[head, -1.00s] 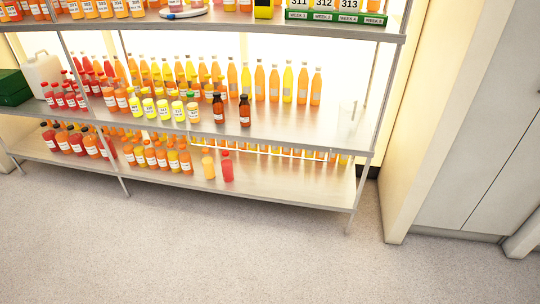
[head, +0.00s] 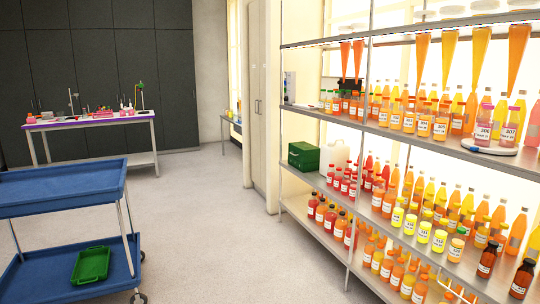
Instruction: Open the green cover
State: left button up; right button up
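A dark green box (head: 304,156) sits at the left end of the shelf unit's middle shelf, beside a whitish jug. It is the only green boxy thing on the shelves here, and its top looks closed. I cannot tell whether it is the green cover. A green tray (head: 91,265) lies on the lower deck of the blue cart at the lower left. Neither of my grippers shows in the head view.
The metal shelf unit (head: 345,245) fills the right side, crowded with juice bottles. The blue cart (head: 65,185) stands at the left. A lab table (head: 90,122) with small equipment is at the back left, before dark cabinets (head: 105,60). Open floor (head: 215,230) lies between cart and shelves.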

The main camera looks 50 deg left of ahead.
aim_at(305, 152)
jog(key=u, duration=1.6)
jog(key=i, duration=0.2)
jog(key=i+j, duration=0.1)
jog(key=i, duration=1.45)
jog(key=i+j+u, duration=0.1)
jog(key=i, duration=1.45)
jog(key=i+j+z, duration=0.2)
jog(key=i+z, duration=0.25)
jog(key=i, duration=0.15)
jog(key=i+j+z, duration=0.45)
jog(key=i, duration=0.15)
jog(key=i+j+z, duration=0.4)
jog(key=i+j, duration=0.1)
jog(key=i, duration=0.05)
